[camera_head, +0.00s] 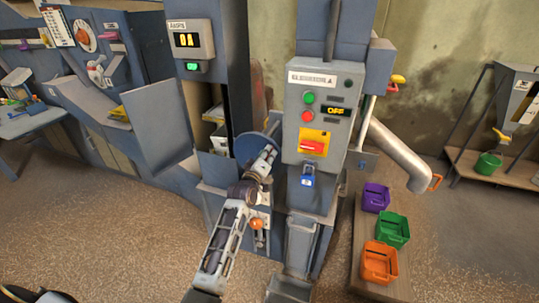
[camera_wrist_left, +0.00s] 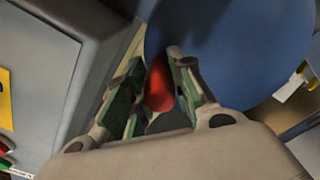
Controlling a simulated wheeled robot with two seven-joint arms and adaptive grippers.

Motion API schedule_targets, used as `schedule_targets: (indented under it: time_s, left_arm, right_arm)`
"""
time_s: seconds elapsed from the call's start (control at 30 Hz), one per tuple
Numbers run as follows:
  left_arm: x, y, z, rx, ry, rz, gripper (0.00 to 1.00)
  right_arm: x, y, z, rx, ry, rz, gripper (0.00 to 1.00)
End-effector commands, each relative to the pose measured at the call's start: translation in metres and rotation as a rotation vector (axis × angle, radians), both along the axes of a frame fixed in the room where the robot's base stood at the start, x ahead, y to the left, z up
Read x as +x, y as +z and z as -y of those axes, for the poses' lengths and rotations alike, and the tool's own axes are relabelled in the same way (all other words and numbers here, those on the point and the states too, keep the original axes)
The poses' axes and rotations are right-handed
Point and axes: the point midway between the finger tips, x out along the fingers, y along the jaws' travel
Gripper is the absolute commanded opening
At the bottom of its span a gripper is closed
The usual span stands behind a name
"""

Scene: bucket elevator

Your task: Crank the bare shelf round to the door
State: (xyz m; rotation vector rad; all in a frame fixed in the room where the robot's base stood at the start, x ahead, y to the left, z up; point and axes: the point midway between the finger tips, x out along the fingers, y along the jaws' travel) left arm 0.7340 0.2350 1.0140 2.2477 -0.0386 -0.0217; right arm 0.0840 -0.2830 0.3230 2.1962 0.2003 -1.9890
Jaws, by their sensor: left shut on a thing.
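My left gripper (camera_head: 268,152) reaches up to the blue crank wheel (camera_head: 244,150) on the side of the elevator housing. In the left wrist view the wheel (camera_wrist_left: 235,45) fills the upper right. My left gripper (camera_wrist_left: 158,80) is shut on a red crank knob (camera_wrist_left: 160,88), with one finger on each side of it. The head view hides the knob behind the gripper. Left of the wheel is the tall elevator opening (camera_head: 213,118), with yellowish items inside it. I cannot tell from here which shelf is bare.
A display (camera_head: 190,40) is above the opening. Purple (camera_head: 375,197), green (camera_head: 392,229) and orange (camera_head: 380,262) bins stand on a board at right.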

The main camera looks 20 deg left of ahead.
Motion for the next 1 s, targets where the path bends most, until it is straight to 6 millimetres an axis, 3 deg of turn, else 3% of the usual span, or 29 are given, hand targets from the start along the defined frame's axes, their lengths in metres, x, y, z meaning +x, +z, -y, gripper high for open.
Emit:
schedule_targets:
  time_s: [0.03,0.53,1.0]
  left_arm:
    - [0.001,0.014,-0.006,-0.024,0.008,0.015,0.0]
    - [0.002,0.033,-0.032,-0.37,0.008,0.004,0.0]
    - [0.003,0.04,-0.066,-0.753,0.006,-0.009,0.0]
  right_arm:
    - [-0.002,0.007,-0.002,0.002,0.0,-0.003,0.4]
    - [-0.008,0.039,-0.03,0.032,0.0,-0.011,0.4]
    - [-0.007,0.057,-0.016,0.017,-0.002,-0.009,0.4]
